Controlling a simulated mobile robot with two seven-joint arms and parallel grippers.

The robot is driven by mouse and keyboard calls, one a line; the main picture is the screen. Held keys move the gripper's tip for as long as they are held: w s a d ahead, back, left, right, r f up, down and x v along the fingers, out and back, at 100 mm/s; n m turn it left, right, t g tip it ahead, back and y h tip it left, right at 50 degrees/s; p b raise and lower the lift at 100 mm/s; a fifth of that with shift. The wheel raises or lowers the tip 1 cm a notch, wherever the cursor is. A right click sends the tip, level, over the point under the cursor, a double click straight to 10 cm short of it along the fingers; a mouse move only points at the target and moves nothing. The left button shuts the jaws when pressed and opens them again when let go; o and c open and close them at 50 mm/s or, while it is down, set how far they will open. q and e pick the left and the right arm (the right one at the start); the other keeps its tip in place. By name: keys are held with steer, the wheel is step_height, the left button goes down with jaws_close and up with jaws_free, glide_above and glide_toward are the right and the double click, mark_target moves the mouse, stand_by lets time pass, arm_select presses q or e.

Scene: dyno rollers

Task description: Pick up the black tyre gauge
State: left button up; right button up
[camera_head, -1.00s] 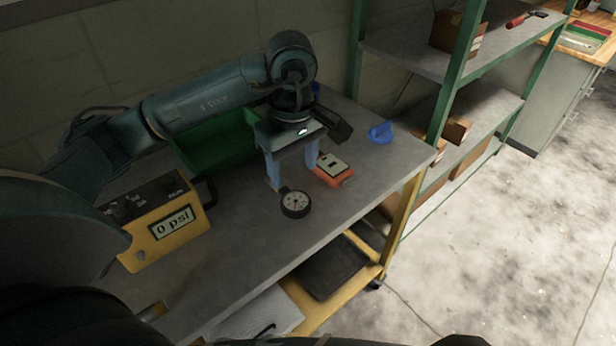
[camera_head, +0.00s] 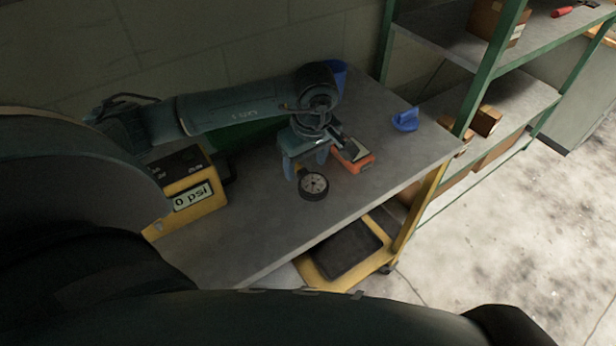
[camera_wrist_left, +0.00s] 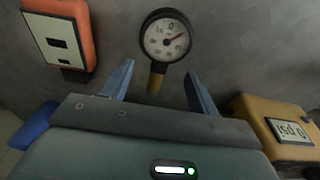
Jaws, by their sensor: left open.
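The black tyre gauge (camera_head: 313,186) lies on the grey bench top, its round dial with white face up. My left gripper (camera_head: 305,168) is open above the bench at the stem side of the gauge. In the left wrist view its two blue fingers (camera_wrist_left: 158,80) stand apart, one on each side of the stem, with the dial beyond the tips. Contact with the stem cannot be made out. My right gripper is not in view.
An orange device (camera_head: 356,162) lies close to the right of my gripper. A yellow box reading 0 psi (camera_head: 189,200) stands at the left. A blue object (camera_head: 405,120) lies near the bench's right end, beside green shelving (camera_head: 478,70). The bench front is clear.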

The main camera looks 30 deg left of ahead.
mark_target(304, 177)
arm_select(q)
steer(key=shift+a+f, duration=0.2)
steer(key=shift+f, duration=1.15)
steer(key=shift+c, duration=0.4)
jaws_close()
